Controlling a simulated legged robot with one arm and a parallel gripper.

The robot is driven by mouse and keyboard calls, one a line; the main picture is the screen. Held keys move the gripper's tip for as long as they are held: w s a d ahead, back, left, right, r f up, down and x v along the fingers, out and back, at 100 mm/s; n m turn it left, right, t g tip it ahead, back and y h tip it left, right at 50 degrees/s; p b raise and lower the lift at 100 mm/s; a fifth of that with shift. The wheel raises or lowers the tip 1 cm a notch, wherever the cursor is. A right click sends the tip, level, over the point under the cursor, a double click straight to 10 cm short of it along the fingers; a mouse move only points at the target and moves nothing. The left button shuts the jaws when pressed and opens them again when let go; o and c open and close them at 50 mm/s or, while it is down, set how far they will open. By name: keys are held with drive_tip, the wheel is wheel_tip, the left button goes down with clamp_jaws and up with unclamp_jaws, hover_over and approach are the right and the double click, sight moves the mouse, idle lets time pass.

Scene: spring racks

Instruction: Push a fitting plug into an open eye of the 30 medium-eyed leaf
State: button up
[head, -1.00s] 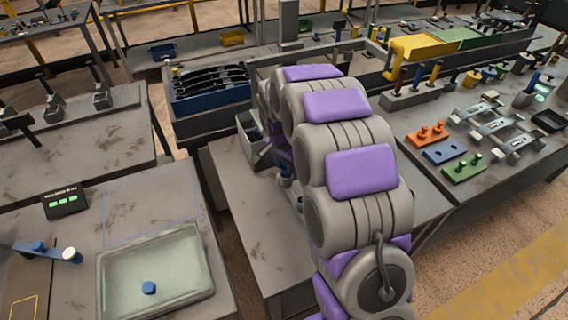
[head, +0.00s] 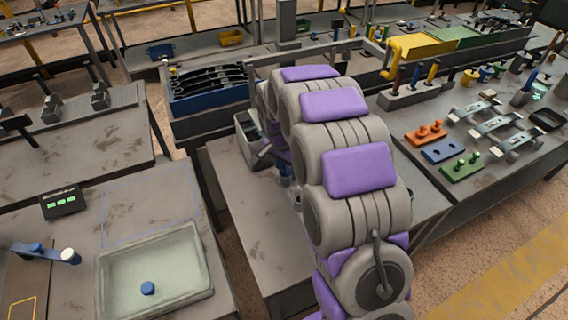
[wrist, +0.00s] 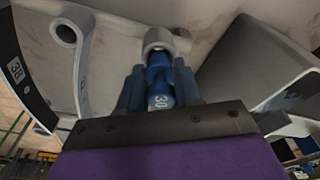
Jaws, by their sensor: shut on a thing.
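In the wrist view my gripper (wrist: 158,88) is shut on a blue plug (wrist: 158,99) marked 30. The plug points away from me, and its far end meets or overlaps a grey round eye (wrist: 160,37). I cannot tell whether it has entered the eye. To the left is a curved grey leaf (wrist: 83,72) with a round eye at its upper end. A dark curved strip (wrist: 24,62) beside it bears a plate marked 38. In the head view my arm hides my gripper and the held plug.
A grey bin-like body (wrist: 245,60) stands close on the right in the wrist view. In the head view a shallow tray (head: 204,270) holds a blue plug (head: 148,288) at the lower left. Coloured plates, including a green one (head: 468,170), lie on the right bench.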

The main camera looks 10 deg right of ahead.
drive_tip(key=shift+f, duration=0.55)
drive_tip(key=o, duration=1.5)
drive_tip(key=shift+c, duration=0.2)
drive_tip(key=shift+r+p, duration=1.1)
drive_tip(key=shift+r, duration=2.4)
